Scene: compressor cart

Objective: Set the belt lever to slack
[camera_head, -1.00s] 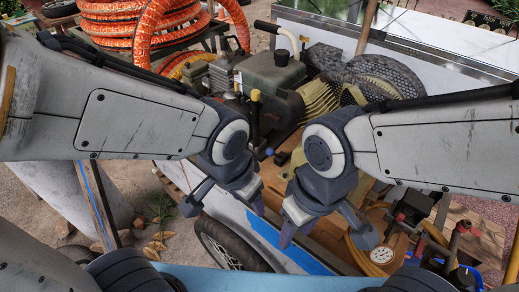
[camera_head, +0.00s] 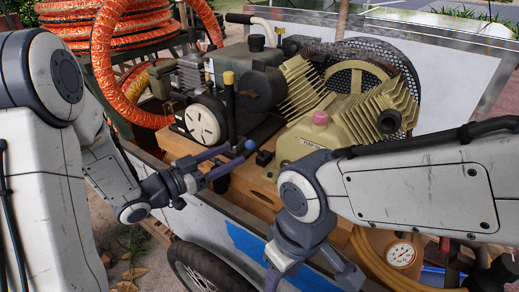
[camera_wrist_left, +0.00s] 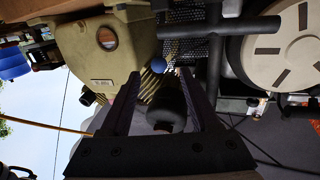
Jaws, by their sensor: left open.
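A dark lever with a blue ball knob (camera_head: 250,144) sticks out at the front of the compressor cart, below a black post with a yellow top. I cannot read its slack or tight marking. My left gripper (camera_head: 232,159) is open, its purple fingers reaching right toward the knob. In the left wrist view the blue knob (camera_wrist_left: 158,65) appears between the fingertips of the left gripper (camera_wrist_left: 160,74), with no clear contact. My right gripper (camera_head: 308,276) is at the bottom of the head view, its jaws apart and its tips cut off.
The engine's pale round pulley cover (camera_head: 202,123) stands behind the left fingers. The olive compressor pump (camera_head: 345,125) with a meshed wheel sits to the right. A pressure gauge (camera_head: 401,254) is at lower right. Orange hose coils (camera_head: 115,40) fill the upper left.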

